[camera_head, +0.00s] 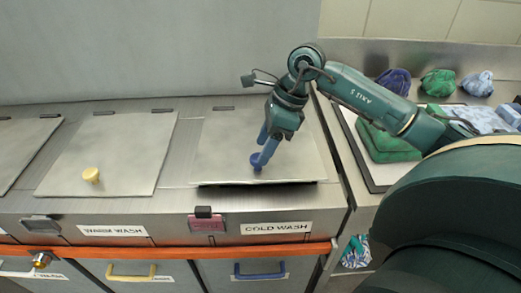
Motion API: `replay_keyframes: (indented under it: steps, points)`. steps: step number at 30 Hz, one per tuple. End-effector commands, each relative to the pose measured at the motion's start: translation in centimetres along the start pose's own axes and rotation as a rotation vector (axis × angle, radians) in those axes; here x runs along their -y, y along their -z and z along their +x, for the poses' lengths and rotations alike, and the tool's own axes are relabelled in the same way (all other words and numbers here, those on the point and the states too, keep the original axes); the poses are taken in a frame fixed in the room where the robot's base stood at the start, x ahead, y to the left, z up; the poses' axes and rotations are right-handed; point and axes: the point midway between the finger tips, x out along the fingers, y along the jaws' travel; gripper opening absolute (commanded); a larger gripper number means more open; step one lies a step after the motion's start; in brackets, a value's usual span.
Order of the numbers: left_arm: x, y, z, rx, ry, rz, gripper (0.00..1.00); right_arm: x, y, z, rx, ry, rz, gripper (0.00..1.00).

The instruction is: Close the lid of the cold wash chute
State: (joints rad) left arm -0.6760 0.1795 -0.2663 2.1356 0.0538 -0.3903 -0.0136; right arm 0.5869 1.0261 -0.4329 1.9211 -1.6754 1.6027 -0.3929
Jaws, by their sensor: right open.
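The cold wash lid (220,150) is a flat metal panel above the "COLD WASH" label (276,228). It lies nearly flat, and a dark strip under its front edge suggests a small gap above the counter. My right gripper (263,160) points down over the lid with its blue fingers at the front middle. It is open. A small dark blue spot at the fingertips may be the lid's knob; the fingers partly hide it, and I cannot tell whether they touch it. My left gripper is out of view.
The warm wash lid (125,150) with a yellow knob (91,175) lies flat to the left. A red tag block (206,222) sits at the counter's front. An orange rail (170,252) runs below. Folded green cloth (385,142) and cloth bundles lie on the right.

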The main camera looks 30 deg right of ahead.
Motion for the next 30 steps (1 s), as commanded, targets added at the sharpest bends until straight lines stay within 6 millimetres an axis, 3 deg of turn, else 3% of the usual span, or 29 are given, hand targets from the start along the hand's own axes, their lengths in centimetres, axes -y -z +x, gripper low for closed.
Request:
replay_keyframes:
  steps: [6,16,30]
  points:
    - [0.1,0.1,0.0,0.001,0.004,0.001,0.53,0.0,-0.1,2.3,0.001,-0.001,0.001,0.55]
    - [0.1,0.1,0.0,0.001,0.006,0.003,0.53,0.0,0.0,2.6,0.001,0.0,0.0,0.55]
    - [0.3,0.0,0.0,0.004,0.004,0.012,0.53,0.0,0.0,2.6,0.001,0.0,0.0,0.17]
